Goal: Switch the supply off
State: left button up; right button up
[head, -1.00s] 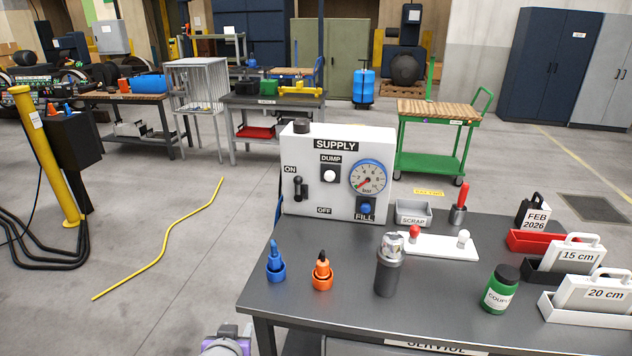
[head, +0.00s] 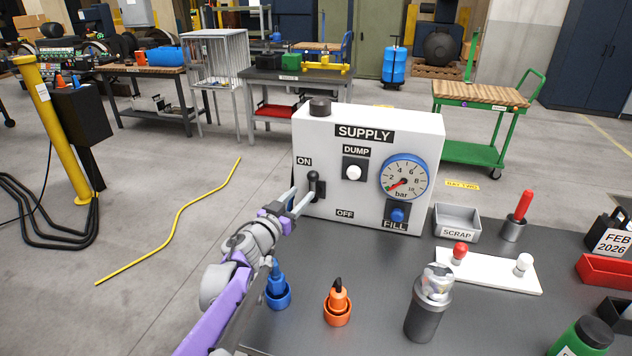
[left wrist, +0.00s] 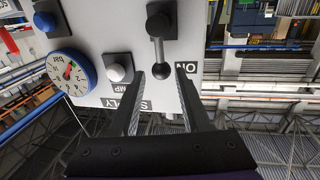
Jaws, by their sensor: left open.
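The white supply box (head: 325,135) stands on the dark table, with ON and OFF labels. Its black lever (head: 312,185) points up towards ON. The left wrist view, turned upside down, also shows the lever (left wrist: 158,48), with a round end near the ON label. My left gripper (head: 303,197) is open in front of the lever. In the left wrist view its fingertips (left wrist: 160,78) lie on either side of the lever's end, with gaps visible; depth is unclear. A pressure gauge (head: 404,177), white dump button (head: 353,172) and blue fill button (head: 397,215) are on the box. My right gripper is out of view.
A blue connector (head: 277,290), an orange connector (head: 338,305) and a grey canister (head: 425,310) stand on the table near my left arm. A scrap bin (head: 457,222) and a white plate (head: 495,272) with two knobs lie right of the box.

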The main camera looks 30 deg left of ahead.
aim_at(312, 183)
pick_arm(q)
jog(key=w, duration=0.7)
jog(key=shift+w+a, duration=0.15)
jog(key=shift+w, duration=0.25)
grip_shut()
jog(key=shift+w+a+r, duration=0.1)
dwell(0.8)
